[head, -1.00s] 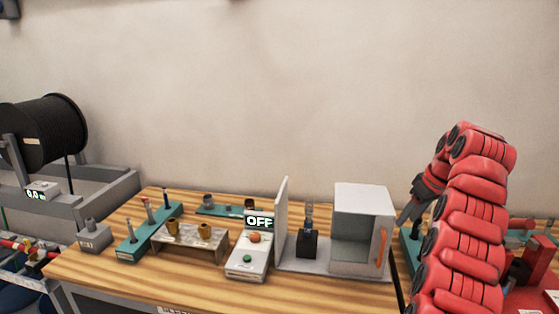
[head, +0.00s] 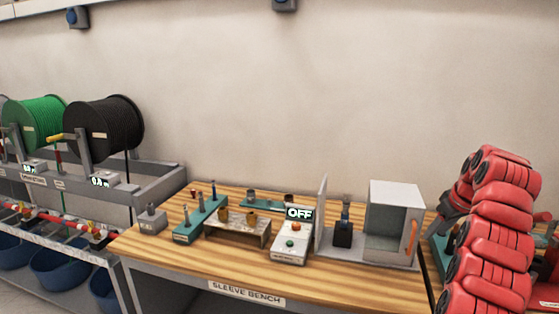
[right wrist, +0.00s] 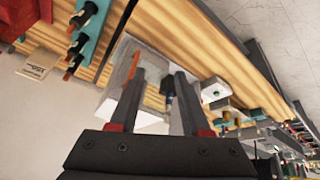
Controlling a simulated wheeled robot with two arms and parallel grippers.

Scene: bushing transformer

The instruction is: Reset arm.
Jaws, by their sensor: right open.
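My right arm (head: 490,230) is red and folded upright at the right edge of the head view. My left arm and gripper are not in view.
The wooden sleeve bench (head: 180,262) holds a control box reading OFF (head: 292,243), a teal rack (head: 200,220), a stand with brass cups (head: 238,228) and a black tool (head: 343,233). Cable spools (head: 103,127) stand at the left.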

